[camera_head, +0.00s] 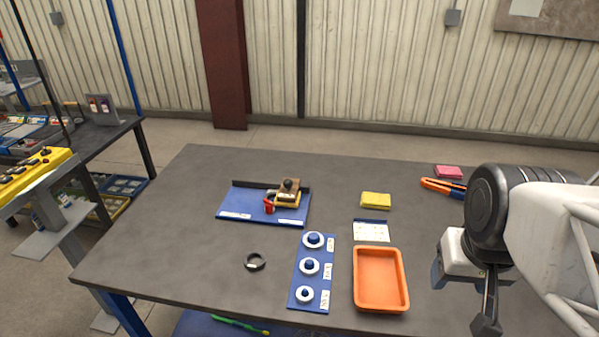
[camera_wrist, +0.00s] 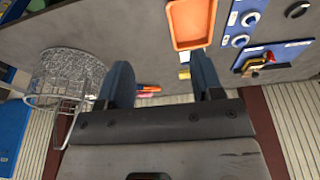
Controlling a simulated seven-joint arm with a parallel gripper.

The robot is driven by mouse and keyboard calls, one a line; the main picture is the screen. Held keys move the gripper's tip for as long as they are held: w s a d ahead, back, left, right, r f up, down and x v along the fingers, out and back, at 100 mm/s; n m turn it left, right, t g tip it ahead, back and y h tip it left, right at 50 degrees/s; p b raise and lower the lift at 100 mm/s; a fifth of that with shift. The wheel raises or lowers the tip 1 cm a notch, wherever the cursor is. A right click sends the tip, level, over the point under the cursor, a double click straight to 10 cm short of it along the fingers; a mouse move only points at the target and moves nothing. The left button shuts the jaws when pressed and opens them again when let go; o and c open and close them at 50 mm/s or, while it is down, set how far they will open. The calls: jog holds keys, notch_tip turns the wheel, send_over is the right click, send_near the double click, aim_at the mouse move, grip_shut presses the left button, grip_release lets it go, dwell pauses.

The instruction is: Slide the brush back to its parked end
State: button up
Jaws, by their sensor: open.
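The brush (camera_head: 288,190) is a wooden block with a dark knob and a yellow lower part. It sits on a blue board (camera_head: 235,207) against a black back rail, towards the board's right end. A red piece (camera_head: 269,204) stands at its left front; I cannot tell whether they touch. White labels lie along the board's front edge, too small to read. The board also shows at the right of the wrist view (camera_wrist: 287,53). My gripper (camera_head: 464,298) is open and empty at the table's right side, far from the brush. Its two fingers show apart in the wrist view (camera_wrist: 163,80).
An orange tray (camera_head: 381,307), a blue board with several round knobs (camera_head: 297,306) and a black ring (camera_head: 255,262) lie in front. A yellow sponge (camera_head: 376,200), a white card (camera_head: 371,231), orange-handled pliers (camera_head: 440,187) and a pink block (camera_head: 449,172) lie right. A wire basket (camera_wrist: 60,95) shows in the wrist view.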

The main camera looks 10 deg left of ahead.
dwell(0.6)
jog(key=w+a+r+n+g, duration=0.1)
jog(key=w+a, duration=0.3)
jog(key=w, duration=0.5)
jog(key=w+a+n+y, duration=0.1)
jog(key=w+a, duration=0.4)
jog(key=w, duration=0.4)
jog(key=w+a+r+n+g, duration=0.15)
jog(key=w+a, duration=0.25)
jog(key=w, duration=0.5)
jog(key=w+a+f+n, duration=0.1)
jog(key=w+a+f, duration=0.4)
jog(key=w+a, duration=0.1)
jog(key=w+a+f+n+g, duration=0.1)
jog(key=w+a+f, duration=0.4)
jog(key=w+a, duration=0.2)
jog(key=w+a+f+n+y, duration=0.1)
jog(key=w+a+f, duration=0.3)
jog(key=w+a, duration=0.3)
jog(key=shift+w+a+f+n, duration=0.15)
jog(key=shift+a+f+n, duration=0.1)
jog(key=shift+a+f, duration=0.2)
jog(key=shift+r, duration=0.1)
